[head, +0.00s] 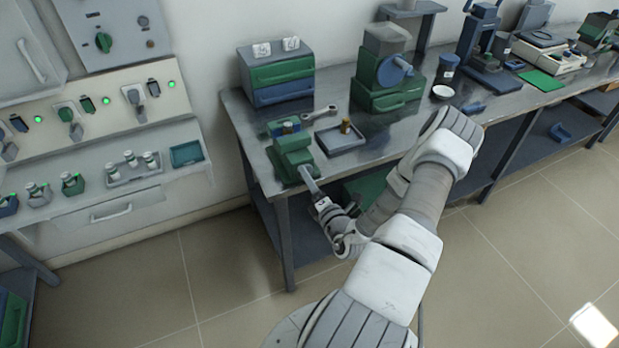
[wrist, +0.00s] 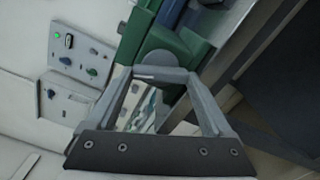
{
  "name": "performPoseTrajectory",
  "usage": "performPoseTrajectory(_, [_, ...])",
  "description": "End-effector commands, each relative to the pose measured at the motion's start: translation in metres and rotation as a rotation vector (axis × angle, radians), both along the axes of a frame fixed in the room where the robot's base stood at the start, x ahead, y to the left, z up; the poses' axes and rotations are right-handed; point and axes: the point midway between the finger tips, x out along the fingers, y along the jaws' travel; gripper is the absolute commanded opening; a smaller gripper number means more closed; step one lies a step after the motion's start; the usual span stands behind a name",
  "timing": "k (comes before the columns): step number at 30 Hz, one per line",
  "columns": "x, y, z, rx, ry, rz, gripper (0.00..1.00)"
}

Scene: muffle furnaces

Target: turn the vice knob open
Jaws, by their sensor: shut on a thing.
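The green vice (head: 292,157) stands at the near left corner of the metal workbench. In the wrist view its green body (wrist: 187,48) fills the upper middle, tilted. The vice knob (wrist: 163,60) is a grey round piece at the vice's front end. My gripper (head: 309,178) reaches the vice's front from below right. In the wrist view both fingertips (wrist: 160,73) come together at the knob, so my gripper is shut on it. The fingertips hide the knob's lower part. In the head view the knob is too small and covered to make out.
A wrench (head: 320,113) and a shallow tray (head: 341,138) lie behind the vice. A green machine (head: 388,80) and a drawer box (head: 277,75) stand farther back. A control panel (head: 90,115) is on the left. The floor before the bench is clear.

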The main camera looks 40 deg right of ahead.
Motion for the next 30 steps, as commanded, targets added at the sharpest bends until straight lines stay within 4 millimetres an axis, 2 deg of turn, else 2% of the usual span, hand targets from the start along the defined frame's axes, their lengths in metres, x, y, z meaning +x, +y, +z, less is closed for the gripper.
performPoseTrajectory(30, [0.0001, -0.0019, -0.0011, -0.94, 0.223, 0.0, 0.29])
